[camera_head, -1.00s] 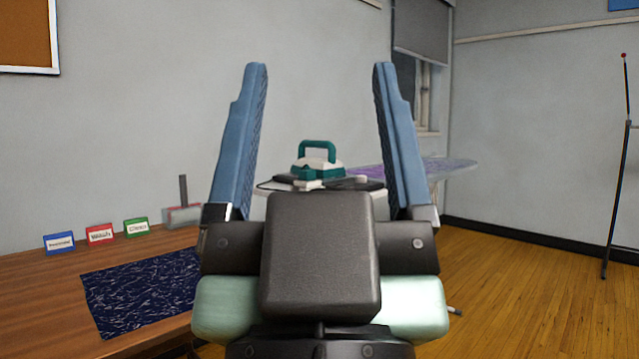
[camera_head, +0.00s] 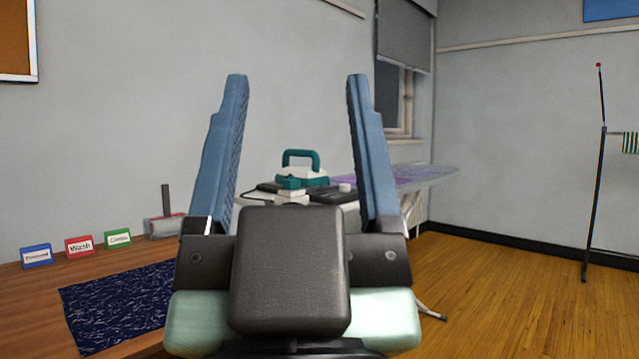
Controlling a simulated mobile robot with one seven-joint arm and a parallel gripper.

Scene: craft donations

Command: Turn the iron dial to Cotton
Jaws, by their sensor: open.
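The iron (camera_head: 302,176) is white and teal with a teal handle. It sits on the near end of the ironing board, seen between my gripper's fingers and farther away. Its dial cannot be made out at this size. My gripper (camera_head: 296,90) is open and empty, its two blue fingers pointing up in the picture, apart from the iron. The gripper's dark body hides the lower part of the board's near end.
The ironing board (camera_head: 430,174) stretches right with a purple cloth on it. A wooden table (camera_head: 40,285) at left holds a dark blue cloth (camera_head: 115,305), small labelled signs (camera_head: 79,246) and a lint roller-like tool (camera_head: 164,222). A rack (camera_head: 598,190) stands at right; the floor between is clear.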

